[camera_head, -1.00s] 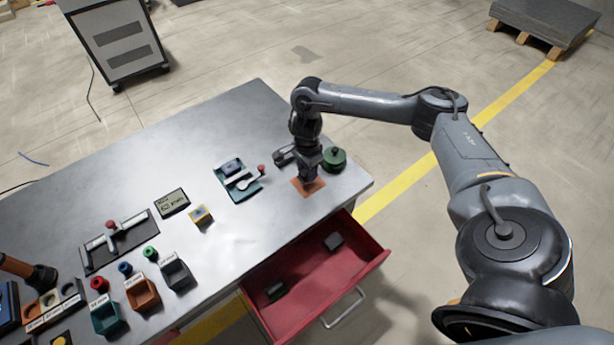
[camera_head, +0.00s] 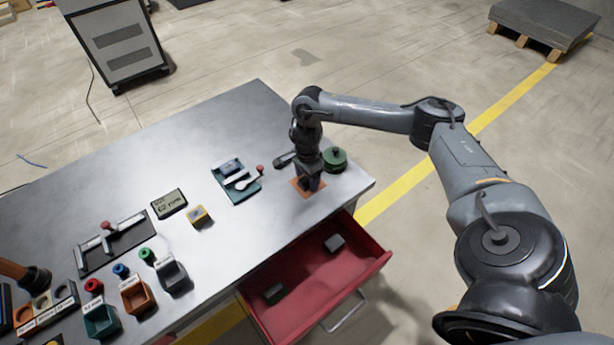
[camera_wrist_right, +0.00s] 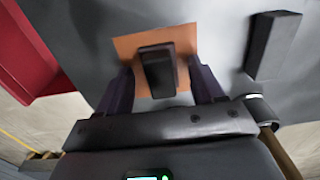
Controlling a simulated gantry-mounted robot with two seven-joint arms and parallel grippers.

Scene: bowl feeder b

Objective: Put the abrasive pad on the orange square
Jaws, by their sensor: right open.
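The orange square (camera_head: 299,187) lies flat near the table's right end. It shows in the right wrist view (camera_wrist_right: 127,48) with a dark rectangular block on it, which appears to be the abrasive pad (camera_wrist_right: 158,70). My right gripper (camera_head: 311,184) points down over the square and hides most of the block in the head view. In the right wrist view my right gripper (camera_wrist_right: 160,78) is open, one finger on each side of the block, with gaps visible. My left gripper is not in view.
An open red drawer (camera_head: 312,276) with two small blocks juts out below the square. A dark green round object (camera_head: 335,158) and a dark bar (camera_head: 285,160) stand close behind the gripper. A teal tray (camera_head: 238,196) lies left. Bare tabletop lies between.

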